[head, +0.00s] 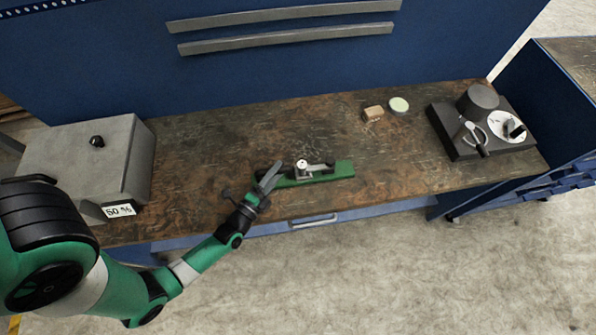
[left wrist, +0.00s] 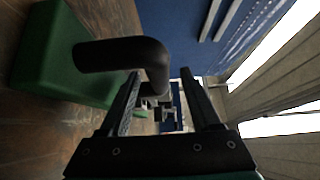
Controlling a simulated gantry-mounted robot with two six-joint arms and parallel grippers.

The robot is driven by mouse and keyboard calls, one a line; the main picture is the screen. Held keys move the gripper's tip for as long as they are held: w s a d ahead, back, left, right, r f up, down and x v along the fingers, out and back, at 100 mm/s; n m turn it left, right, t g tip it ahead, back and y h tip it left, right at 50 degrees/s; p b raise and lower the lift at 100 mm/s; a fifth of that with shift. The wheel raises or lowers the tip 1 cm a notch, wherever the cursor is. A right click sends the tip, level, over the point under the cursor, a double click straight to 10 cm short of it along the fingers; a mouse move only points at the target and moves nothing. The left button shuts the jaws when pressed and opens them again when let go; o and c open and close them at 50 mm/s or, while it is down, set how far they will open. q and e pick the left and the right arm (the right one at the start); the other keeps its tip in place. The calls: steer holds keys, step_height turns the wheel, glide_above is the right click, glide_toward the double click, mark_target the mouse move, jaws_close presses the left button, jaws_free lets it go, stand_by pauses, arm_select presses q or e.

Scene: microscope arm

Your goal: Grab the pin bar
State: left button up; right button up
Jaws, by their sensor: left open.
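A green block (head: 335,171) lies along the front of the workbench, with a small metal arm and round knob (head: 302,166) on it. My left gripper (head: 269,176) is open at the left end of this block, its fingers slanting up to the right. In the left wrist view the green block (left wrist: 45,50) is at upper left. A dark bent bar (left wrist: 115,53), perhaps the pin bar, sticks out from beside it. Its bend reaches in front of the open fingers (left wrist: 160,74), nearer the left one. I cannot tell whether they touch. The right gripper is not in view.
A grey box (head: 85,160) with a "50 %" label stands at the left. A small wooden block (head: 373,114) and a pale round disc (head: 399,104) lie at the back. A dark device (head: 460,145) stands at the right.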

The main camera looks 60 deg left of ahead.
arm_select(q)
steer(key=shift+w+a, duration=0.3)
steer(key=shift+w, duration=0.1)
jaws_close()
stand_by(1.0)
steer(key=shift+r, duration=0.15)
